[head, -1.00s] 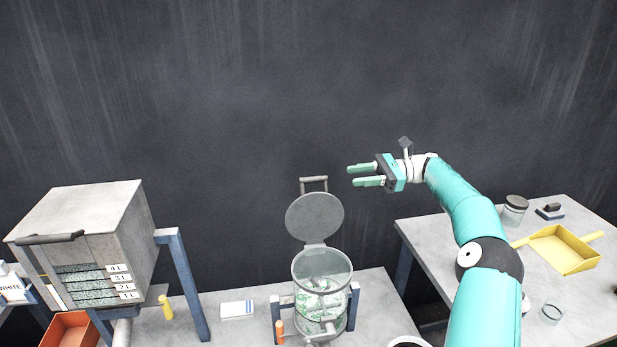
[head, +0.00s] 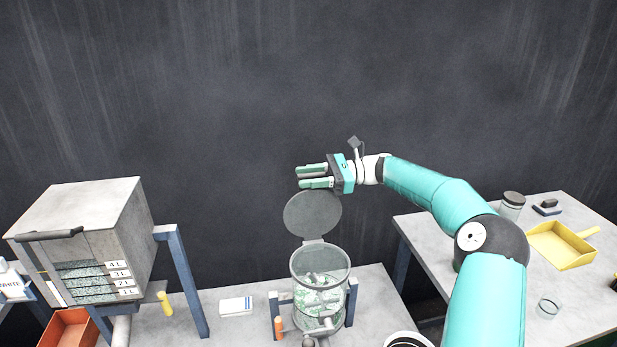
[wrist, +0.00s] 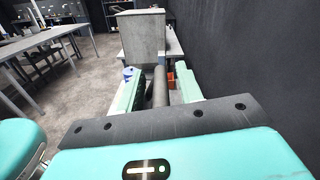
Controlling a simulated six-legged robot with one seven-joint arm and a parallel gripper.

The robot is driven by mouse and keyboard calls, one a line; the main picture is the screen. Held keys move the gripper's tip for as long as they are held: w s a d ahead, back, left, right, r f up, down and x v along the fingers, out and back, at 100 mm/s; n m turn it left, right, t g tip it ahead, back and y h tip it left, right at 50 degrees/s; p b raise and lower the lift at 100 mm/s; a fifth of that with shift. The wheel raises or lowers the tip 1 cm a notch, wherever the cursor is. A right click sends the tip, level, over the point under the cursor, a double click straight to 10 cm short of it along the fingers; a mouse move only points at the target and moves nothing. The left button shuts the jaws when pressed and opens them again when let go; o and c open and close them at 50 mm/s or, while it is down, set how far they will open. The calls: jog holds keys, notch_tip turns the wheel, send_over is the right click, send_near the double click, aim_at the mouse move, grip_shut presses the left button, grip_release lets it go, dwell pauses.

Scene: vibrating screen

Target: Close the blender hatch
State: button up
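The blender (head: 321,285) is a clear drum with whitish-green contents in a blue-legged stand. Its round grey hatch (head: 313,214) stands up open, hinged at the back of the rim. My gripper (head: 301,177) is at the top of the hatch and hides its handle in the head view. In the wrist view, the dark grey handle bar (wrist: 160,85) lies between my two pale green fingers (wrist: 158,95), with a visible gap on the right side. The fingers are open; I see no clear grip on the bar.
A grey cabinet (head: 110,215) with numbered levels stands at left on a blue frame. A right-hand table (head: 515,260) holds a yellow pan (head: 560,245) and jars. A white box (head: 236,306) lies left of the blender. The dark wall is behind.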

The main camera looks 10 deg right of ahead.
grip_shut()
jog(key=shift+s, duration=0.2)
dwell(0.7)
jog(key=s+f+n, duration=0.6)
jog(key=s+n, duration=0.1)
jog(key=s, duration=0.2)
jog(key=s+f+n, duration=0.6)
jog(key=s, duration=0.4)
jog(key=shift+s+n, duration=0.3)
jog(key=shift+n, duration=0.1)
